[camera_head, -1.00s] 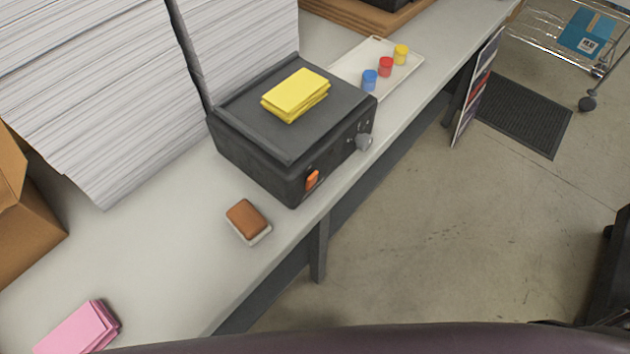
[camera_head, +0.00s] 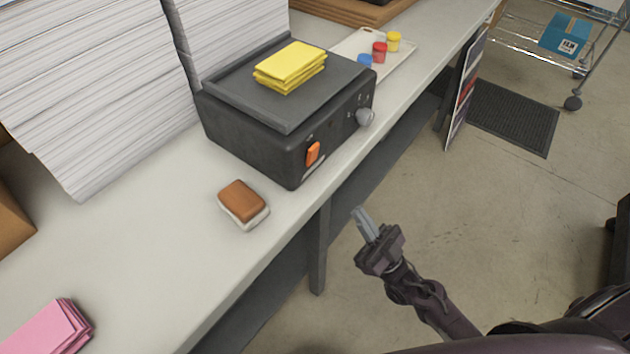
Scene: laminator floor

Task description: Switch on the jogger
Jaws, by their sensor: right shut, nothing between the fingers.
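The jogger is a dark grey box (camera_head: 240,135) with a sloping top plate, standing on the bench. An orange rocker switch (camera_head: 313,153) is on its front face, with a grey knob (camera_head: 365,117) to the right of it. A stack of yellow paper (camera_head: 290,67) lies on its top plate. My right gripper (camera_head: 362,222) is shut and empty, out over the floor in front of the bench edge, below and to the right of the switch and apart from it. My left gripper is not in view.
A brown-topped sponge-like block (camera_head: 243,203) lies on the bench (camera_head: 140,240) before the jogger. Pink paper (camera_head: 45,328) is at lower left. Tall white paper stacks (camera_head: 90,90) stand behind. A tray (camera_head: 402,67) holds coloured pots. Floor in front is open.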

